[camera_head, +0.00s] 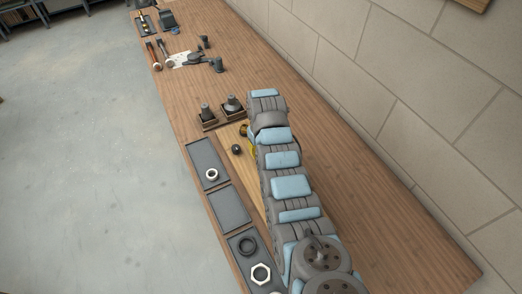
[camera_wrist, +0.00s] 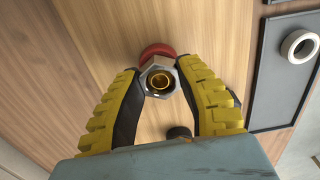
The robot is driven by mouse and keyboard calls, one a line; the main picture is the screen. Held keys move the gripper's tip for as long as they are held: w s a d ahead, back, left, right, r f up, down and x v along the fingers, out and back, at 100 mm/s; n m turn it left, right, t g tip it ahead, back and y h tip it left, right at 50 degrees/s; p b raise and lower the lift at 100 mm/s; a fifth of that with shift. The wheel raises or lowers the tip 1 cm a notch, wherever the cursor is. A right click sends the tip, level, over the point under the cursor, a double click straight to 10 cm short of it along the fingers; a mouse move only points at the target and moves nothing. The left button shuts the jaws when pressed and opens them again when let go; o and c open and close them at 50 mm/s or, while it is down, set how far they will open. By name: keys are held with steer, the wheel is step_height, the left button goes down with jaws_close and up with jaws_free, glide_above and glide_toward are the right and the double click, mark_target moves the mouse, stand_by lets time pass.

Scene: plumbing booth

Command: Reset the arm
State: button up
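My gripper (camera_wrist: 160,75) shows in the wrist view as two yellow ribbed fingers with dark inner pads, spread apart. A silver hex fitting with a brass-coloured bore (camera_wrist: 160,80) shows between the fingertips, close to both; I see no clear grip on it. A red round part (camera_wrist: 156,50) lies just behind the fitting. In the head view my grey and light-blue arm reaches over the bench, and the yellow gripper (camera_head: 247,131) is mostly hidden under it.
The wooden bench (camera_head: 380,225) runs along a block wall (camera_head: 420,90). A dark knob (camera_head: 236,149) stands near the gripper. Tools (camera_head: 160,54) lie farther back.

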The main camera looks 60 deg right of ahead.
steer(key=o, duration=1.1)
steer(key=shift+r, duration=0.1)
steer(key=shift+r+p, duration=1.15)
steer(key=shift+r, duration=1.25)
